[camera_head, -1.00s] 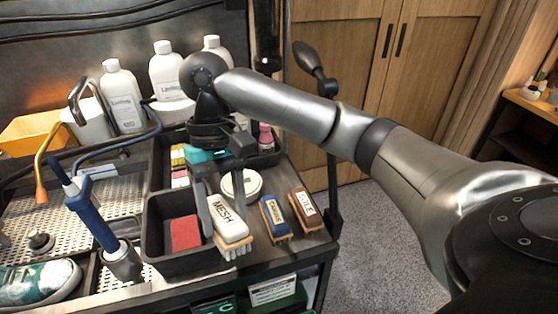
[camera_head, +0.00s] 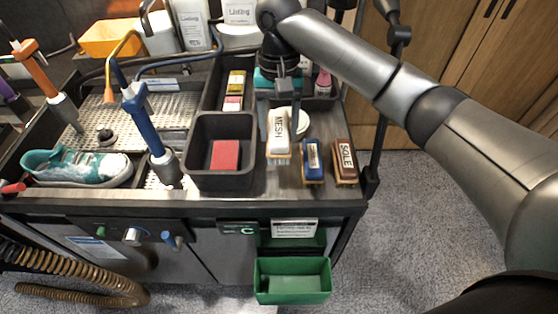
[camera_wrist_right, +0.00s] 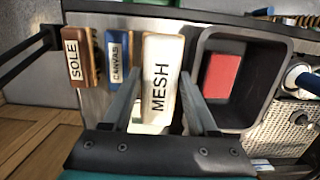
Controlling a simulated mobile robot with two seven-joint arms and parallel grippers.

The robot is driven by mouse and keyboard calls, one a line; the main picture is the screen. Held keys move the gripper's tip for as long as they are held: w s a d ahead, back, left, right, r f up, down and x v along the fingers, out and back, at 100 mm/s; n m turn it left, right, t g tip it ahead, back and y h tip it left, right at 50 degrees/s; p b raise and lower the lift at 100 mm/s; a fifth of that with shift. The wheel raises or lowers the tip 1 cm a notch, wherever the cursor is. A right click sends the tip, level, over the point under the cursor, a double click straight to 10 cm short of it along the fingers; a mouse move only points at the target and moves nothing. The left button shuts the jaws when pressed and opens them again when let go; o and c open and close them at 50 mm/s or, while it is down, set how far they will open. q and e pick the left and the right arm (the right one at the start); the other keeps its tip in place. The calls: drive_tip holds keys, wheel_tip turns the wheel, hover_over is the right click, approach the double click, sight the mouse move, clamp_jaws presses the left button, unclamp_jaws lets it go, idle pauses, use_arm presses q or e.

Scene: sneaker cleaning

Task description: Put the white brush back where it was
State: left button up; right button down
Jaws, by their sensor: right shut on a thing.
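The white brush (camera_head: 278,130), labelled MESH, is upright at the right part of the worktop in the head view, between the black bin and the blue brush. Its bristles point down, close to the worktop; I cannot tell whether they touch it. My right gripper (camera_head: 279,112) comes down from above with its fingers on either side of the brush and is shut on it. In the right wrist view the white brush (camera_wrist_right: 158,82) lies between the two fingertips of the right gripper (camera_wrist_right: 152,100). My left gripper is not in view.
A blue CANVAS brush (camera_head: 312,160) and a brown SOLE brush (camera_head: 344,162) stand to the right. The black bin (camera_head: 194,150) holding a red block (camera_head: 225,155) is close on the left. A white round tin (camera_head: 298,118) is behind. A green drawer (camera_head: 293,282) is open below.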

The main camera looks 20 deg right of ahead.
sight(279, 124)
wheel_tip(279, 124, down, 8)
drive_tip(key=shift+d+f+b, duration=0.1)
drive_tip(key=shift+f+b, duration=0.05)
drive_tip(key=shift+b, duration=0.6)
drive_tip(key=shift+f, duration=0.25)
drive_tip(key=shift+c, duration=0.9)
unclamp_jaws()
drive_tip(key=shift+f, duration=0.1)
drive_tip(key=shift+r, duration=0.2)
drive_tip(key=r, duration=0.4)
drive_tip(key=w+r+p, duration=0.1)
drive_tip(key=r, duration=0.3)
drive_tip(key=r+p, duration=0.1)
drive_tip(key=r, duration=0.2)
drive_tip(key=shift+w+d+r, duration=0.2)
drive_tip(key=shift+w+r, duration=0.05)
drive_tip(key=shift+r, duration=0.15)
